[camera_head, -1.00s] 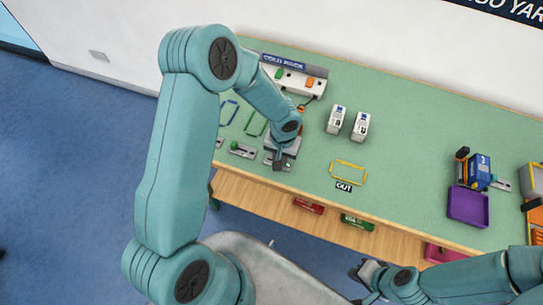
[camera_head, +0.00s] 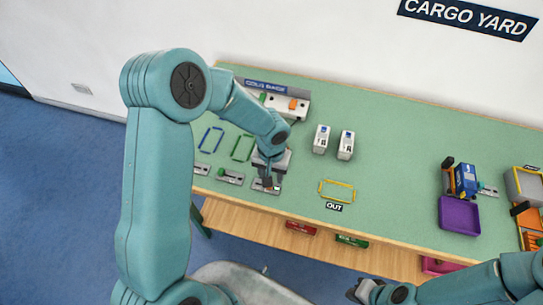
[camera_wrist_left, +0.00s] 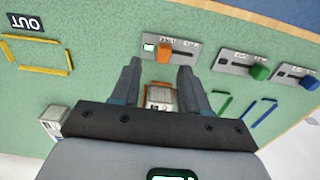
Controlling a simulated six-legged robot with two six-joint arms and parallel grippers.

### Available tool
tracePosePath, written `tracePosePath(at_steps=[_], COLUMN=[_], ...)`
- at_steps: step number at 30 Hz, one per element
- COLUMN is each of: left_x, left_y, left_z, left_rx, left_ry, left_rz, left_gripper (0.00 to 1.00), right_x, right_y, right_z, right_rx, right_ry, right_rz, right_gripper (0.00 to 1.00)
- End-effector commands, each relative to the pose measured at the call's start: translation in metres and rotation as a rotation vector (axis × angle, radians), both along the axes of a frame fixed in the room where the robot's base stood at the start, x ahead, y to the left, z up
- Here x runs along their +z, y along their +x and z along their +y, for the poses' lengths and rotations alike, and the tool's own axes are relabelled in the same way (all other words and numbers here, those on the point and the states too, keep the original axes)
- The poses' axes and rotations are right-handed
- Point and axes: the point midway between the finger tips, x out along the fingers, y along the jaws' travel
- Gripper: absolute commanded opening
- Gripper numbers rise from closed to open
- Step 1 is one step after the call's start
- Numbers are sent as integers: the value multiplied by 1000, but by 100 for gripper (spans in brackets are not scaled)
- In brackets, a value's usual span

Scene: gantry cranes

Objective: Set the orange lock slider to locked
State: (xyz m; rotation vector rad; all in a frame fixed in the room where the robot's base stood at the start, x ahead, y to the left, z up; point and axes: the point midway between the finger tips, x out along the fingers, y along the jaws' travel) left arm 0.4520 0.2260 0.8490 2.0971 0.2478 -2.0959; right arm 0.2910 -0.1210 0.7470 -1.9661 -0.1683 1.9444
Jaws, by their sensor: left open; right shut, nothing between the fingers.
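The orange lock slider (camera_wrist_left: 164,53) is a knob on a grey plate by the table's front edge. In the left wrist view it sits toward the plate's left part, beside a lit green mark. My left gripper (camera_wrist_left: 159,66) is open, with its fingertips just short of the plate and the knob ahead between them; I cannot tell whether they touch. In the head view the left gripper (camera_head: 268,183) is over this plate and partly covers it. My right gripper (camera_head: 360,291) is shut and empty, low in the head view, away from the table top.
Plates with a green knob (camera_wrist_left: 260,72) and a blue knob (camera_wrist_left: 308,82) stand beside it. A white container (camera_wrist_left: 159,96) shows between my left fingers, within an orange outline. Two white containers (camera_head: 321,139) stand farther back. A purple tray (camera_head: 459,215) is at right.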

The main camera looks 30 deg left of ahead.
Motion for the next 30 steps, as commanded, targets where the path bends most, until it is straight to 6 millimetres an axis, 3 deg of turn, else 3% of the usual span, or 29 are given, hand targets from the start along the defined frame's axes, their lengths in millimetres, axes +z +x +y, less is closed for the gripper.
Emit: tracePosePath(at_steps=[6, 13, 18, 30], left_x=[60, 104, 117, 118], left_y=[1, 1, 0, 0], left_z=[0, 0, 0, 0], left_rx=[1, 0, -1, 0], left_ry=[-1, -1, -3, -2], left_rz=[-6, -3, -1, 1], left_gripper=[45, 45, 45, 45], right_x=[-4, -6, -7, -6], right_y=[0, 0, 0, 0], right_z=[0, 0, 0, 0], right_rx=[0, 0, 0, 0], right_ry=[0, 0, 0, 0], right_rz=[0, 0, 0, 0], right_gripper=[0, 0, 0, 0])
